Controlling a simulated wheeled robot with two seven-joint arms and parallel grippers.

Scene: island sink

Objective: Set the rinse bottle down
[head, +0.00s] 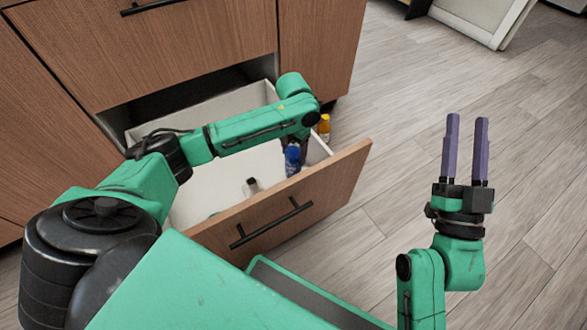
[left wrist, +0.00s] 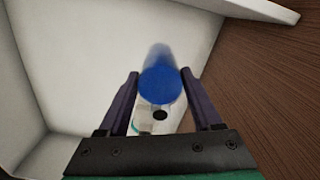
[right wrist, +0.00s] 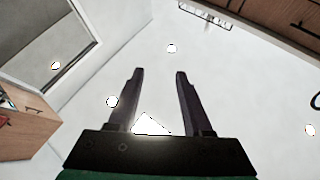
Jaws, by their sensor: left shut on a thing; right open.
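A blue bottle (head: 292,160), likely the rinse bottle, is at the front right part of the open drawer (head: 272,207). My left gripper (left wrist: 160,76) reaches down over the drawer and is shut on this bottle. In the left wrist view the bottle's round blue top (left wrist: 161,87) lies between the two fingers. My left arm hides most of that gripper in the head view. I cannot tell whether the bottle's base touches the drawer floor. My right gripper (head: 466,122) is open and empty, pointing up over the floor at the right.
A small bottle (head: 251,187) with a dark top is in the drawer, left of the blue one. The drawer's pale walls and wooden front are close around my left gripper. The floor (head: 400,180) at right is clear.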

